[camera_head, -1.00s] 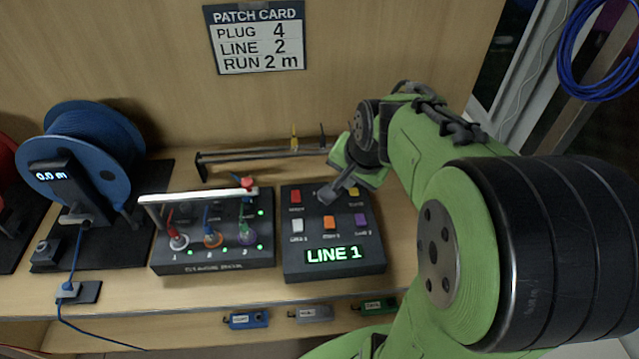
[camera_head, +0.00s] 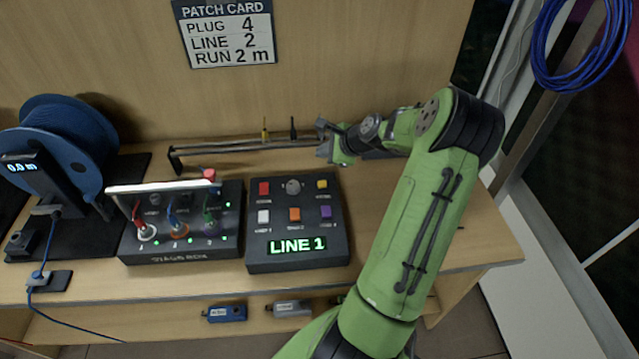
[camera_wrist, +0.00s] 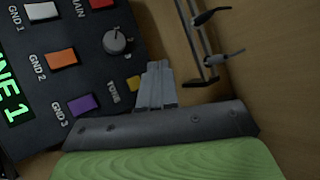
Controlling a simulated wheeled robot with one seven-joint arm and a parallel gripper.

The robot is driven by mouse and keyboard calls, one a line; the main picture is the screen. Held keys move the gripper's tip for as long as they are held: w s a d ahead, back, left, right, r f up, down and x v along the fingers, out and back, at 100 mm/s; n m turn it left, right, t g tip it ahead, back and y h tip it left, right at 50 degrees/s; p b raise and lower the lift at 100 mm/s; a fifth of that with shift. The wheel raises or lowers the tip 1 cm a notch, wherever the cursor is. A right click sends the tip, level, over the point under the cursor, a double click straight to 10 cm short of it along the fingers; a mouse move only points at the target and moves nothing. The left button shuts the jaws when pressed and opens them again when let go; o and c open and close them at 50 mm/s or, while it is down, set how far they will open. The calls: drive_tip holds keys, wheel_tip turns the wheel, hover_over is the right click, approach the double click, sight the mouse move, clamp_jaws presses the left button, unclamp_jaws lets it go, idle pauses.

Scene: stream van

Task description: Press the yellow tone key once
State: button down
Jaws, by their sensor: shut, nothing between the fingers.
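The yellow tone key (camera_head: 322,184) is at the top right of the dark key box (camera_head: 297,262). In the wrist view the yellow key (camera_wrist: 133,83), beside the label TONE, is partly hidden by my gripper. My gripper (camera_head: 322,150) is shut and empty, just behind and above the box near the yellow key. In the wrist view the shut fingers of my gripper (camera_wrist: 157,68) lie beside the key. I cannot tell whether they touch it. The display (camera_head: 298,246) reads LINE 1.
The box also has a red key (camera_head: 264,188), a knob (camera_head: 293,187), and white, orange (camera_head: 295,214) and purple keys. The diagnostic box (camera_head: 182,252) with its white bar stands to the left. A rail (camera_head: 235,151) with hooks is behind. Bare tabletop lies right.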

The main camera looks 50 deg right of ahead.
drive_tip(key=b, duration=0.8)
hover_over(324, 186)
wheel_tip(324, 186, down, 8)
drive_tip(key=shift+r, duration=0.1)
drive_tip(key=shift+d+f, duration=0.1)
drive_tip(key=shift+f, duration=0.45)
drive_tip(key=shift+f, duration=0.1)
idle(0.9)
drive_tip(key=shift+f, duration=0.3)
drive_tip(key=shift+f, duration=0.45)
idle(0.5)
drive_tip(key=shift+r, duration=0.1)
drive_tip(key=shift+r+p, duration=0.75)
drive_tip(key=shift+r, duration=0.05)
